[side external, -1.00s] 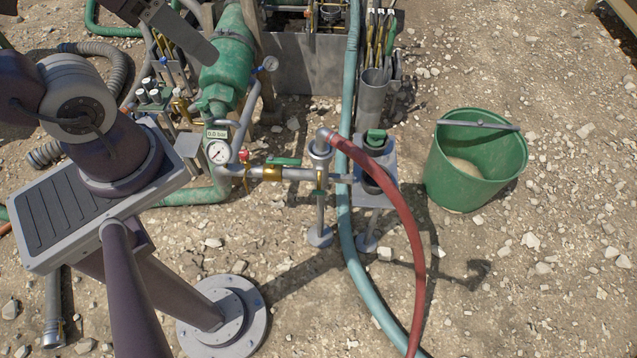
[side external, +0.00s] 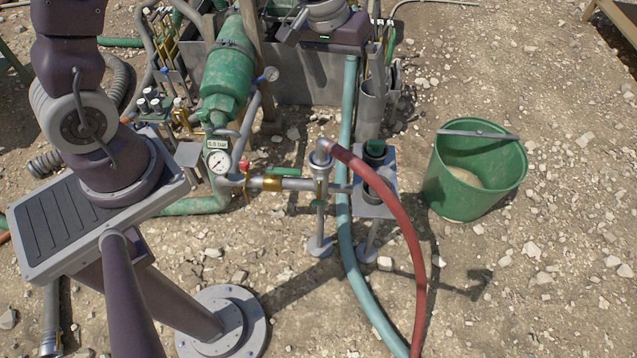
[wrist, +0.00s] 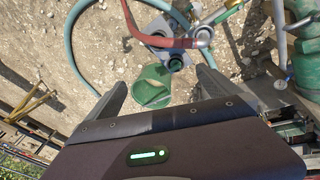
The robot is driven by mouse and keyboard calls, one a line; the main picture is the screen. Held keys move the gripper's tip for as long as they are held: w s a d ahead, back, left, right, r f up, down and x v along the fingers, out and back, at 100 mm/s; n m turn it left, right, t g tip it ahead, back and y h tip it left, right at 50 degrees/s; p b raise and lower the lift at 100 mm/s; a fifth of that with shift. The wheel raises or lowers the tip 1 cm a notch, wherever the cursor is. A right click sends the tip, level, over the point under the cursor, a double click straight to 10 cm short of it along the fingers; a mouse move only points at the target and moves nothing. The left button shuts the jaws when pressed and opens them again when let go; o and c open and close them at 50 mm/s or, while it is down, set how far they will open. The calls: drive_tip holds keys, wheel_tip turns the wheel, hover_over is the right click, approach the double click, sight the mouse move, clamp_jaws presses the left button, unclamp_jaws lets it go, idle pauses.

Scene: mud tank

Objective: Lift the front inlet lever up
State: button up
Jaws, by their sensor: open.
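A green lever (side external: 282,171) lies about level along the brass valve (side external: 272,184) in the pipe, right of the pressure gauge (side external: 217,162). I cannot tell whether this is the front inlet lever. My gripper is at the top of the side view, high and behind the pipe, apart from this lever; its fingers are mostly unclear there. In the wrist view my gripper (wrist: 162,77) has its two fingers wide apart, with nothing between them. The green bucket (wrist: 152,84) shows beyond the fingers.
A red hose (side external: 405,215) arches from the pipe's upright end. A teal hose (side external: 346,235) runs beside it. The green bucket stands right (side external: 475,165). A green cylinder (side external: 226,85) and metal tool holder (side external: 370,105) stand behind. Stony ground at right is mostly clear.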

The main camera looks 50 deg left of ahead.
drive_tip(key=f+n, duration=0.1)
drive_tip(key=f, duration=0.7)
drive_tip(key=a+f+n+g, duration=0.1)
drive_tip(key=f, duration=0.7)
drive_tip(key=a+f+n+g, duration=0.1)
drive_tip(key=f, duration=0.7)
drive_tip(key=shift+w+y, duration=0.4)
drive_tip(key=n+g, duration=0.1)
drive_tip(key=n, duration=0.1)
hover_over(318, 203)
drive_tip(key=shift+y, duration=0.4)
drive_tip(key=f, duration=1)
drive_tip(key=shift+w+a+f, duration=0.15)
drive_tip(key=shift+w+f, duration=0.05)
drive_tip(key=shift+f, duration=0.15)
wheel_tip(318, 203, down, 9)
drive_tip(key=shift+f, duration=0.2)
drive_tip(key=c, duration=2.1)
drive_tip(key=shift+s+d+r, duration=0.3)
drive_tip(key=shift+d+r, duration=0.05)
drive_tip(key=shift+r, duration=0.35)
